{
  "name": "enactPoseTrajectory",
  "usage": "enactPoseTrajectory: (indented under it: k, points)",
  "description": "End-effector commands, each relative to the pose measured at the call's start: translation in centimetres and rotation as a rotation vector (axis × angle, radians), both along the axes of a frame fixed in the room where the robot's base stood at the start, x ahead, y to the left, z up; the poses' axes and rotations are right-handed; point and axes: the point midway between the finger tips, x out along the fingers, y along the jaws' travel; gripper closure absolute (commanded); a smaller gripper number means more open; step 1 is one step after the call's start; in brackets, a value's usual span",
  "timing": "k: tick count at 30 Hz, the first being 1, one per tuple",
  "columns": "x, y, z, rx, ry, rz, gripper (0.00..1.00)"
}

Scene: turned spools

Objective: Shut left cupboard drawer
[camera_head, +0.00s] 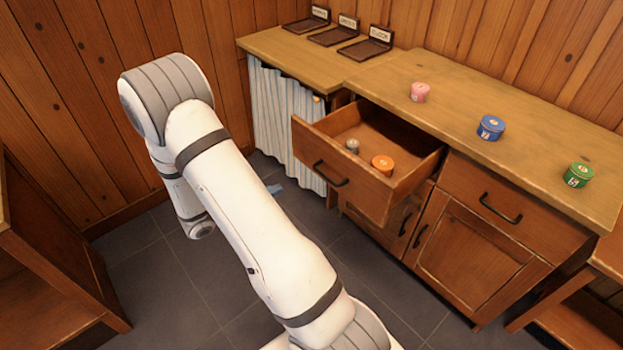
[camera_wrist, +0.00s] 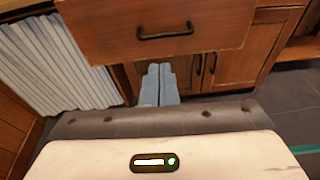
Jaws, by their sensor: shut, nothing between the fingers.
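The left cupboard drawer (camera_head: 322,158) is pulled well out of the cupboard, with a black bar handle (camera_head: 330,174) on its front. A small grey spool (camera_head: 352,146) and an orange spool (camera_head: 383,164) are inside it. In the wrist view the drawer front (camera_wrist: 110,32) fills the top, with its handle (camera_wrist: 165,33) in the middle. My gripper (camera_wrist: 160,70) is shut and empty, its fingertips showing just below the drawer front. In the head view a bluish bit of my gripper (camera_head: 275,188) shows left of the drawer; my arm hides the rest.
The right drawer (camera_head: 500,205) is closed. A striped curtain (camera_head: 283,120) hangs at the left, below a counter with three dark labelled trays. Tiled floor lies clear in front.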

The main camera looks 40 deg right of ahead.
Motion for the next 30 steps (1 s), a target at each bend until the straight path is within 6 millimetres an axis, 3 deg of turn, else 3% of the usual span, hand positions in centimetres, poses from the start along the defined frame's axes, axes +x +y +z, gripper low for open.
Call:
enactPoseTrajectory:
  k: [7, 21, 30]
  points:
    - [0.6, -1.4, -1.2, -0.019, 0.023, 0.033, 1.00]
    - [1.1, -10.6, -3.2, -0.017, 0.022, 0.031, 1.00]
    - [1.4, -13.4, -3.7, -0.018, 0.021, 0.034, 1.00]
